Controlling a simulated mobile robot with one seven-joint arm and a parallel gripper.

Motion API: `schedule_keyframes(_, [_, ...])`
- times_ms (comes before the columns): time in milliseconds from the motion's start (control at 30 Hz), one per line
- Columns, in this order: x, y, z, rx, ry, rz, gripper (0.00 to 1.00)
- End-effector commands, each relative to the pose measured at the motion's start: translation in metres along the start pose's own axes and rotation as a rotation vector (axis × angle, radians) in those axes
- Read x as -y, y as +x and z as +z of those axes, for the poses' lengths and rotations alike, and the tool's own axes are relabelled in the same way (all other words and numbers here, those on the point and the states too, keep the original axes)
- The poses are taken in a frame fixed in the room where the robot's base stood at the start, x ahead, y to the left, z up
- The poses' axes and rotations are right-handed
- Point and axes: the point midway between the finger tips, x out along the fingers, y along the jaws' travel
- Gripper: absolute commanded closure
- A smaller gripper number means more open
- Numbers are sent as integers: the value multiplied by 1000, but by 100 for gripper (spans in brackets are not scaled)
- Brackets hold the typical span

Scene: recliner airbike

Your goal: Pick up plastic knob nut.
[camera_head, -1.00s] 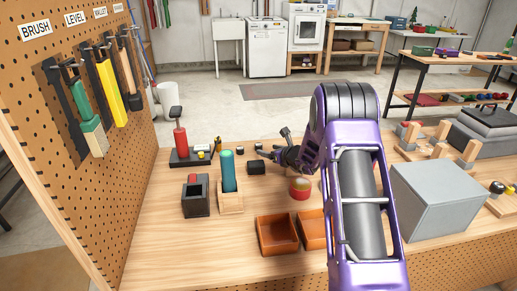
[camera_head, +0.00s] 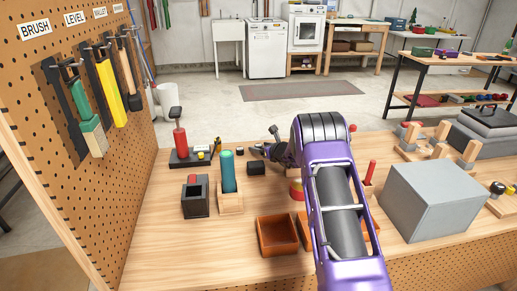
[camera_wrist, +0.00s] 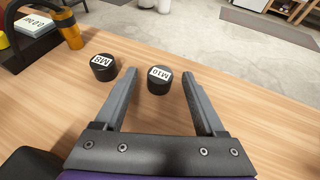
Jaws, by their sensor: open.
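Two small black round knobs stand on the wooden bench in the wrist view. One is labelled M10 (camera_wrist: 159,80) and the other M8 (camera_wrist: 103,67). They look like plastic knob nuts; the pictures do not show which one the task means. My gripper (camera_wrist: 159,74) is open, with the M10 knob between its two fingertips and apart from both. The M8 knob is outside the left finger. In the head view my gripper (camera_head: 254,149) is low over the bench, and a small black knob (camera_head: 239,150) shows just left of it.
A black block (camera_head: 256,168) is close in front of my gripper. A green-handled tool in a wooden block (camera_head: 229,190) and a dark box (camera_head: 195,199) stand left. An orange tray (camera_head: 277,236) is nearer; a grey box (camera_head: 430,200) is right. The pegboard (camera_head: 60,170) borders the left.

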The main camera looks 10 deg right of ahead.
Motion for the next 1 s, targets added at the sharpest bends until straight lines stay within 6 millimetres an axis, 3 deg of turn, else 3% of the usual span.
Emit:
schedule_keyframes(67, [0, 0, 0, 0, 0, 0, 28])
schedule_keyframes(467, [0, 0, 0, 0, 0, 0, 98])
schedule_keyframes(800, [0, -1, 2, 0, -1, 0, 100])
schedule_keyframes(1000, [1, -12, 27, 2, -2, -2, 100])
